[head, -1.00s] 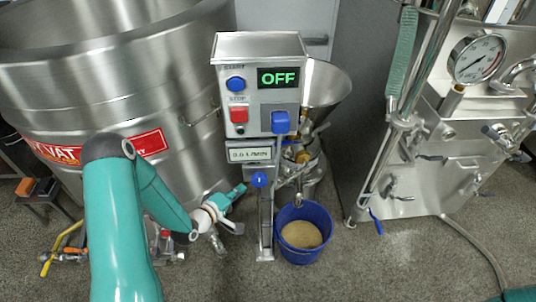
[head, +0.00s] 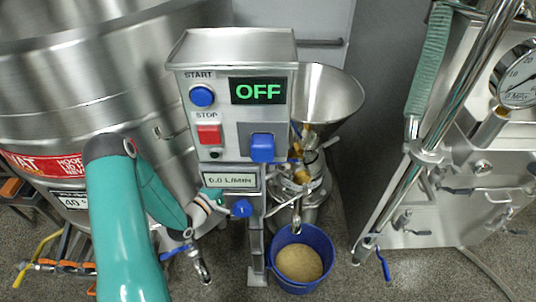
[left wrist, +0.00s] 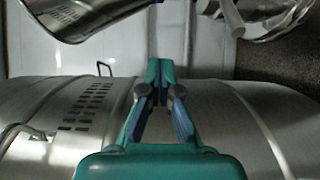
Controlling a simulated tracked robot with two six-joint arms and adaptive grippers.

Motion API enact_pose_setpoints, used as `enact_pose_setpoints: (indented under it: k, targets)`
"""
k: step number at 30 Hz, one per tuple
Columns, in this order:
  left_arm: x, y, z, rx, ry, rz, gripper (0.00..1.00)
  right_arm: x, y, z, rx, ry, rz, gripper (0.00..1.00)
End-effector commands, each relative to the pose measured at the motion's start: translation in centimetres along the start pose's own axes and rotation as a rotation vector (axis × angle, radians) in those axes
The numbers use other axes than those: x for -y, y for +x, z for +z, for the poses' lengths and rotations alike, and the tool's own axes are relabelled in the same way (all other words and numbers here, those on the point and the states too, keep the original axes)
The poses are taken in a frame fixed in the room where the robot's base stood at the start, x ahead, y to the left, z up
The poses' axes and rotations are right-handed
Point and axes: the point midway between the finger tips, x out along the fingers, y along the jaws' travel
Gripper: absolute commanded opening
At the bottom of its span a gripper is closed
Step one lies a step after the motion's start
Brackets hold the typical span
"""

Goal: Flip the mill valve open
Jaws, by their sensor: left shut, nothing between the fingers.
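The colloid mill stands at the centre of the head view, with a steel hopper (head: 330,92) behind its control box (head: 232,52), whose display reads OFF. Pipework and a thin blue lever (head: 296,160) show below the hopper, partly hidden by the box; I cannot tell for sure which part is the mill valve. My left gripper (head: 213,194) is beside the flow display, left of the mill's post, its tips hard to make out. In the left wrist view the left gripper (left wrist: 160,70) is shut and empty. My right gripper is out of view.
A blue bucket (head: 330,254) of tan material stands on the floor below the mill. A large steel vat (head: 75,100) is on the left. A machine with a gauge (head: 520,80) and slanting pipe is on the right.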

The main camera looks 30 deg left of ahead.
Motion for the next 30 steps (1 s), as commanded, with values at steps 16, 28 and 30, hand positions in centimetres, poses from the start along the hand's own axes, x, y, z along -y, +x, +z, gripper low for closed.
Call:
enact_pose_setpoints:
  k: [16,28,30]
  targets:
    - [0.1,1.3,0.0,-0.001,0.003,0.001,0.0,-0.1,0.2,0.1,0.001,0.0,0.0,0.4]
    - [0.1,9.1,0.4,0.007,0.004,0.003,0.0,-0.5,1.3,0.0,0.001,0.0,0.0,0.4]
    - [0.1,10.4,0.4,0.005,0.003,0.003,0.0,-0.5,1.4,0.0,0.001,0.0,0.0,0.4]
